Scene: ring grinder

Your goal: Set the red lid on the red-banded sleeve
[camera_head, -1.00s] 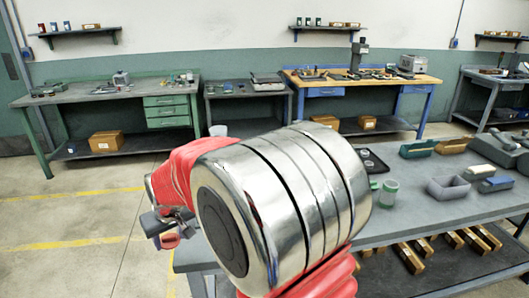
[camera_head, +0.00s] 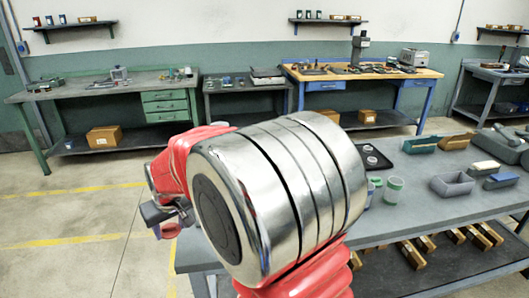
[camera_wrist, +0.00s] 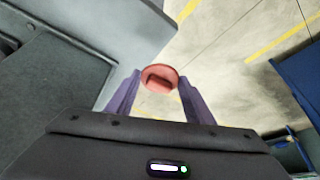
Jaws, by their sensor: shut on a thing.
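My gripper (camera_wrist: 160,88) is shut on the red lid (camera_wrist: 160,77), a small round disc with a raised block, held between the purple fingertips in the wrist view. In the head view my gripper (camera_head: 166,224) is at the lower left, with a bit of the lid (camera_head: 170,231) showing below it. It is out over the floor, left of the near grey bench (camera_head: 430,212). Small cups with green showing (camera_head: 393,189) stand on that bench, partly behind my arm. I cannot make out a red-banded sleeve; my arm hides part of the bench.
A black tray (camera_head: 381,167) with small round pieces lies on the near bench. Open floor (camera_head: 85,215) is at the left. Other workbenches line the back wall.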

